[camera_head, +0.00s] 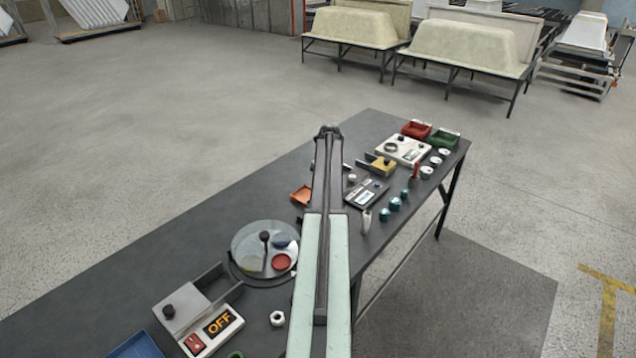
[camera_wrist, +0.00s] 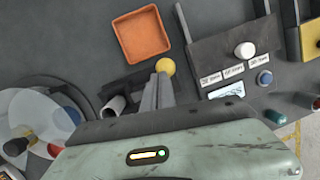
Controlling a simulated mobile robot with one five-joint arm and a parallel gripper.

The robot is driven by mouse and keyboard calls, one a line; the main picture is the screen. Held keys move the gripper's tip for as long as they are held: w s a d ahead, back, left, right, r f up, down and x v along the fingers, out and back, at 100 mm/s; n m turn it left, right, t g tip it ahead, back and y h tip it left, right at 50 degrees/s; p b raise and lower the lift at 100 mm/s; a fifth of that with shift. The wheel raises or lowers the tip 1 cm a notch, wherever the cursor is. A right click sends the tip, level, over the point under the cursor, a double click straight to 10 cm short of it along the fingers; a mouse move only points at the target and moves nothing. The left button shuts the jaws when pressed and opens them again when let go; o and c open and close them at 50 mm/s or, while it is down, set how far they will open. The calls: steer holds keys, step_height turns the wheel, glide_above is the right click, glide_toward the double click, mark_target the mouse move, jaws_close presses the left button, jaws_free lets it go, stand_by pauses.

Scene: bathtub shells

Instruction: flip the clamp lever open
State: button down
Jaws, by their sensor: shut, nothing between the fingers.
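My gripper (camera_wrist: 158,92) shows in the wrist view as grey fingers close together, shut and empty. A yellow ball knob (camera_wrist: 165,66) is just beyond the fingertips, and I cannot tell whether they touch it. A dark bar (camera_wrist: 128,82) runs left from near the knob, and they look like the clamp lever, partly hidden by my gripper. A pale tube end (camera_wrist: 114,104) is beside the bar. Whether the lever is up or down is unclear. In the head view my arm covers this spot.
An orange tray (camera_wrist: 141,35) lies beyond the knob. A labelled box (camera_wrist: 235,55) with a white knob stands to the right. A round turntable (camera_head: 250,262) with coloured discs is to the left. The dark bench (camera_head: 210,205) is clear at its far left.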

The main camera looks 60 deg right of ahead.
steer(key=shift+s+d, duration=0.1)
steer(key=shift+d, duration=0.2)
steer(key=shift+s+d, duration=0.15)
stand_by(0.4)
steer(key=s+a+p+v, duration=0.1)
steer(key=p+v, duration=1.1)
steer(key=v, duration=0.1)
steer(key=shift+s+f, duration=0.25)
steer(key=shift+f, duration=0.05)
